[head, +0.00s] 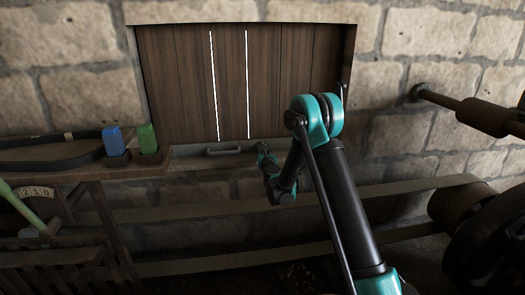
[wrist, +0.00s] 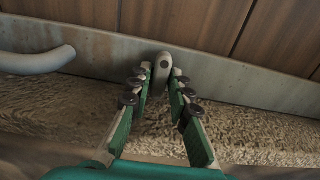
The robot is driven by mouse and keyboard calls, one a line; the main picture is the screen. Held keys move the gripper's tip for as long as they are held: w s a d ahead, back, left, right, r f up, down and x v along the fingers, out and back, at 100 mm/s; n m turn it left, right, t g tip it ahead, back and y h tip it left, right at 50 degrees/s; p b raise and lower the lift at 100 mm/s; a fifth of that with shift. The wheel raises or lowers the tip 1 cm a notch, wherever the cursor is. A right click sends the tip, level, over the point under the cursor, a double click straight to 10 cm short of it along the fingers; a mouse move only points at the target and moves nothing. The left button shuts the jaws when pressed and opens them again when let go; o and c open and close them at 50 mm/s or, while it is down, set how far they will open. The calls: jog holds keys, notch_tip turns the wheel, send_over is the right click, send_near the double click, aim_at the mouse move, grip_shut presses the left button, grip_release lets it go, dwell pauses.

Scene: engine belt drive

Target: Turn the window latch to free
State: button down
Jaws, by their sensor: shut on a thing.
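The window is a dark wooden plank shutter (head: 290,80) in the stone wall, with bright light through two gaps. A grey curved handle (head: 223,151) is fixed below it, and it also shows at the left of the wrist view (wrist: 38,62). The window latch (wrist: 163,64) is a small grey rounded lever on the metal strip under the planks. My gripper (wrist: 160,82) is shut on the latch, its green fingers on either side. In the head view my gripper (head: 263,150) is at the sill, right of the handle; the latch is hidden there.
A shelf (head: 70,170) at the left holds a blue block (head: 113,140), a green block (head: 147,138) and a dark belt. Long flat belts (head: 330,198) run below the window to dark wheels at the right. A shaft (head: 450,102) juts from the right wall.

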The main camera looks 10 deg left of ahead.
dwell(0.4)
jog(key=c, duration=1.8)
grip_release()
jog(key=shift+s, duration=0.15)
jog(key=v, duration=1.1)
jog(key=shift+s+d, duration=0.15)
jog(key=shift+s, duration=0.2)
jog(key=shift+r, duration=0.1)
